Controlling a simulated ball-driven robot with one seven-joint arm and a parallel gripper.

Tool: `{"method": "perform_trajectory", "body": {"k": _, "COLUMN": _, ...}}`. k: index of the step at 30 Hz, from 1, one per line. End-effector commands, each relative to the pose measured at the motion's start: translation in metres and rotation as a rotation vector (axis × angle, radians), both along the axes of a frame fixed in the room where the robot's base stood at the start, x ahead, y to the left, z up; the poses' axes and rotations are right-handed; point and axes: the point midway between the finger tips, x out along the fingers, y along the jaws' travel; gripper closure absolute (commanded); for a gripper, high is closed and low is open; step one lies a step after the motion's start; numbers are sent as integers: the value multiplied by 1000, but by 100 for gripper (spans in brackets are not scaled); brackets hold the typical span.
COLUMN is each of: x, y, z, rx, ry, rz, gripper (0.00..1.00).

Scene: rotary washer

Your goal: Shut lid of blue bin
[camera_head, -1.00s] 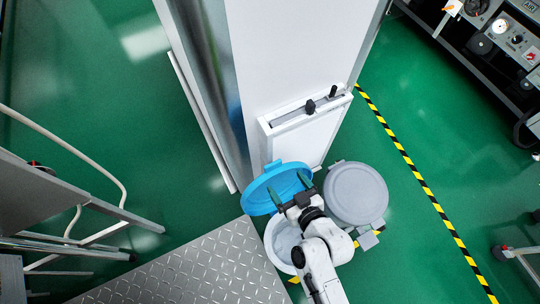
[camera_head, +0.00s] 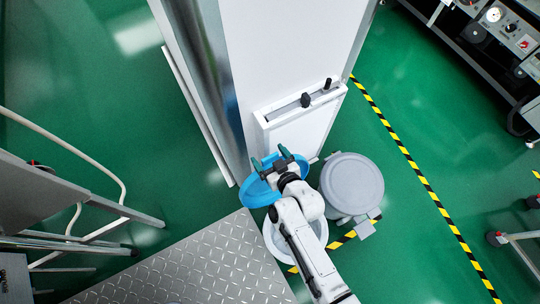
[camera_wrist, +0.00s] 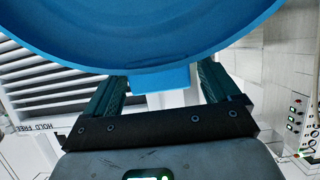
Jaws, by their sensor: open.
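The blue lid (camera_head: 257,193) stands open at the back of the round, pale-bodied bin (camera_head: 272,243), partly hidden by my arm. My gripper (camera_head: 269,158) is open, with its fingers reaching over the lid toward the white cabinet. In the wrist view the lid's blue underside or rim (camera_wrist: 150,30) fills the top. A small blue tab (camera_wrist: 160,79) on its edge shows between my two open fingers (camera_wrist: 160,90). I cannot tell whether the fingers touch the lid.
A grey-lidded bin (camera_head: 352,184) stands close on the right. The white cabinet (camera_head: 300,60) with a handled panel rises just behind the lid. A metal tread plate (camera_head: 200,270) lies to the left.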

Motion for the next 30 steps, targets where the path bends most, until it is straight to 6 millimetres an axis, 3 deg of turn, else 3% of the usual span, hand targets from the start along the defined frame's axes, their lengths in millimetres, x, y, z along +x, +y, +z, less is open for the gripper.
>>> {"method": "perform_trajectory", "body": {"k": 4, "x": 0, "y": 0, "z": 0, "rx": 0, "ry": 0, "rz": 0, "gripper": 11}}
{"method": "perform_trajectory", "body": {"k": 27, "x": 0, "y": 0, "z": 0, "rx": 0, "ry": 0, "rz": 0, "gripper": 84}}
{"method": "perform_trajectory", "body": {"k": 30, "x": 0, "y": 0, "z": 0, "rx": 0, "ry": 0, "rz": 0, "gripper": 87}}
